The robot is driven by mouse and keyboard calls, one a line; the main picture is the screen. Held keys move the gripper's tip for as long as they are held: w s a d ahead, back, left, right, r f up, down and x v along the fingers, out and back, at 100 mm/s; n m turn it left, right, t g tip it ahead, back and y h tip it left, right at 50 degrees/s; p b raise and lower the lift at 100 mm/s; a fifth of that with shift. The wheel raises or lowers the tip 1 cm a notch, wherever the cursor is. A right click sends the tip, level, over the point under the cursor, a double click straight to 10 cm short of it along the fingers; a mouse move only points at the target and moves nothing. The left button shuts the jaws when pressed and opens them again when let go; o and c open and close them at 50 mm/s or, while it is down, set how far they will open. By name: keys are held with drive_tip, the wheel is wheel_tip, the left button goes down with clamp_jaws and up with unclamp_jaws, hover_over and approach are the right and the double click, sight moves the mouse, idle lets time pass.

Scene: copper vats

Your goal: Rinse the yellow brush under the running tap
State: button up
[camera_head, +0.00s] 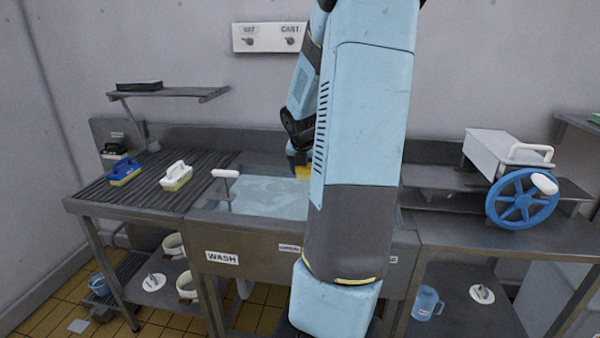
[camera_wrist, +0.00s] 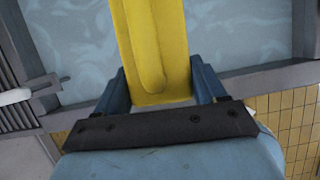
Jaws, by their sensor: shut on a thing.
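The yellow brush (camera_wrist: 152,45) is between the two blue fingers of my gripper (camera_wrist: 158,88) in the wrist view. My gripper is shut on its long yellow body, and its far end runs out of the top of the picture. In the head view only a small yellow piece of the brush (camera_head: 302,172) shows beside my arm, over the water of the sink basin (camera_head: 265,196). My arm hides most of the gripper there. No tap spout or falling stream can be made out; my arm covers the middle of the sink.
A blue-handled brush (camera_head: 124,171) and a white-handled yellow brush (camera_head: 177,176) stand on the ribbed drainboard (camera_head: 110,196). A white-handled lever (camera_head: 226,174) rises at the basin's left. A blue handwheel (camera_head: 522,199) is on the right. A knob panel (camera_head: 270,38) hangs on the wall.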

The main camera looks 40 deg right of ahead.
drive_tip(key=shift+w+d+f, duration=0.2)
drive_tip(key=shift+w+d, duration=0.1)
drive_tip(key=shift+d, duration=0.45)
drive_tip(key=shift+w+d+f, duration=0.15)
drive_tip(key=shift+w+d, duration=0.15)
drive_tip(key=shift+d, duration=0.5)
drive_tip(key=shift+w+d+f, duration=0.2)
drive_tip(key=shift+w+d, duration=0.1)
drive_tip(key=shift+d, duration=0.45)
drive_tip(key=shift+s+d, duration=0.15)
drive_tip(key=shift+s, duration=0.05)
drive_tip(key=shift+s+d, duration=0.1)
drive_tip(key=shift+s, duration=0.25)
drive_tip(key=shift+w, duration=0.1)
drive_tip(key=shift+w+a, duration=0.2)
drive_tip(key=shift+w, duration=0.25)
drive_tip(key=shift+s, duration=0.1)
drive_tip(key=shift+s+d, duration=0.2)
drive_tip(key=shift+s, duration=0.25)
